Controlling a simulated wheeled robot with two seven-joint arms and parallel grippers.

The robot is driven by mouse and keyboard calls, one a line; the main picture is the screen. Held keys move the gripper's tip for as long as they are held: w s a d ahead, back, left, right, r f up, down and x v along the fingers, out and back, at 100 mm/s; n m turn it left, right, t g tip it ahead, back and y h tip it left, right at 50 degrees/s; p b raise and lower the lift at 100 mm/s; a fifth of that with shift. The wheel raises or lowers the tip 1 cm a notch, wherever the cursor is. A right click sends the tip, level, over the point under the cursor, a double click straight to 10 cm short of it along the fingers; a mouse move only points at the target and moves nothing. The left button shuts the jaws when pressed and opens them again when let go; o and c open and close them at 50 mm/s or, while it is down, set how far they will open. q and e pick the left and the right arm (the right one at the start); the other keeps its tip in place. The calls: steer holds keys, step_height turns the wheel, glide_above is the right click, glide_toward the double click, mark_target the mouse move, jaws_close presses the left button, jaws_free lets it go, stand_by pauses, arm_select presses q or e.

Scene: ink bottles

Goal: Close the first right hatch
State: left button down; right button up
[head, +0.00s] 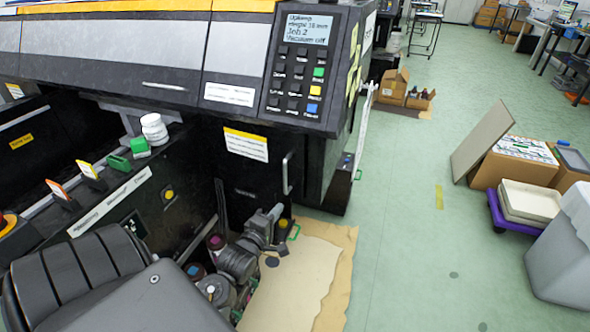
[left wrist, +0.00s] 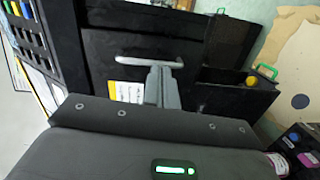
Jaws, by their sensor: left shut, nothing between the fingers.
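The black hatch (head: 255,178) with a yellow-and-white label (head: 246,144) stands on the right part of the big printer. Its upright bar handle (head: 287,173) is on its right side; how far the hatch is open I cannot tell. In the left wrist view the hatch panel (left wrist: 105,35) and its grey handle (left wrist: 135,62) are straight ahead. My left gripper (head: 277,211) is shut and empty, low in front of the hatch. Its fingertips (left wrist: 164,70) overlap the handle in the wrist view; whether they touch it I cannot tell. My right gripper is out of view.
Ink bottles (head: 215,242) stand low beside my left arm. A black tray (left wrist: 235,95) with a yellow cap (left wrist: 252,81) and a green handle (left wrist: 267,71) is right of the hatch handle. Stained cardboard (head: 300,275) lies on the floor.

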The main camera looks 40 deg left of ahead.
mark_target(299, 172)
arm_select(q)
steer(key=shift+n+t, duration=0.3)
steer(key=shift+n, duration=0.2)
steer(key=x, duration=0.4)
steer(key=r+x, duration=0.1)
steer(key=x, duration=0.4)
steer(key=a+x, duration=0.1)
steer(key=x, duration=0.4)
steer(key=shift+s+a+r, duration=0.1)
steer(key=shift+r, duration=0.3)
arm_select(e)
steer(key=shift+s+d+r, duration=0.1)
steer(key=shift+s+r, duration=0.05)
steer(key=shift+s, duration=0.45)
